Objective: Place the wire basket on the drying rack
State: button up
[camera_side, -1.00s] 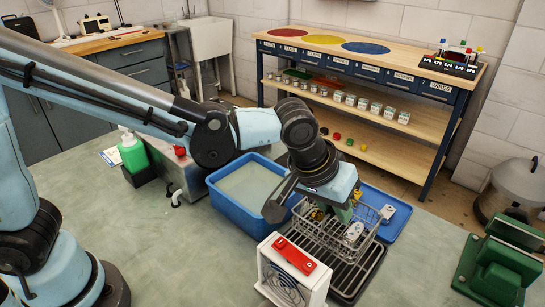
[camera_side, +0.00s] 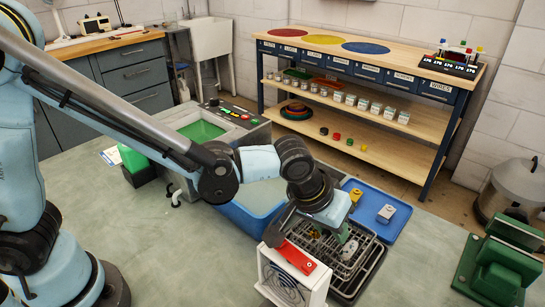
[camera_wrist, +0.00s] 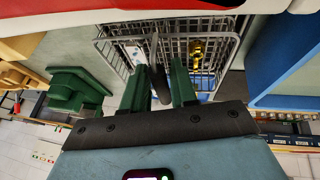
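The wire basket (camera_side: 320,248) is a grey mesh box, low over the black drying rack (camera_side: 372,270) in the side view. I cannot tell whether its bottom rests on the rack. In the wrist view the basket (camera_wrist: 222,48) holds a brass-coloured part (camera_wrist: 197,52) and a pale part. My gripper (camera_side: 346,243) is over the basket, pointing down. In the wrist view its green fingers (camera_wrist: 160,68) stand either side of a dark upright handle and appear closed on it. My wrist hides part of the basket in the side view.
A white unit with a red top (camera_side: 295,268) stands close left of the rack. A blue tray (camera_side: 365,222) with small parts lies behind it. A blue tub (camera_side: 240,218) is to the left. A green device (camera_side: 497,270) stands right, with clear bench between.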

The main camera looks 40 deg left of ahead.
jog(key=shift+o, duration=1.4)
jog(key=shift+r, duration=0.1)
jog(key=v, duration=1.2)
jog(key=s+a+f+t+y, duration=0.1)
jog(key=s+a, duration=0.1)
jog(key=a, duration=0.9)
jog(key=s+a+f+t+y, duration=0.1)
jog(key=s+a+f, duration=0.1)
jog(key=a, duration=0.9)
jog(key=shift+s+f+t, duration=0.15)
jog(key=shift+t, duration=0.15)
jog(key=shift+o, duration=0.2)
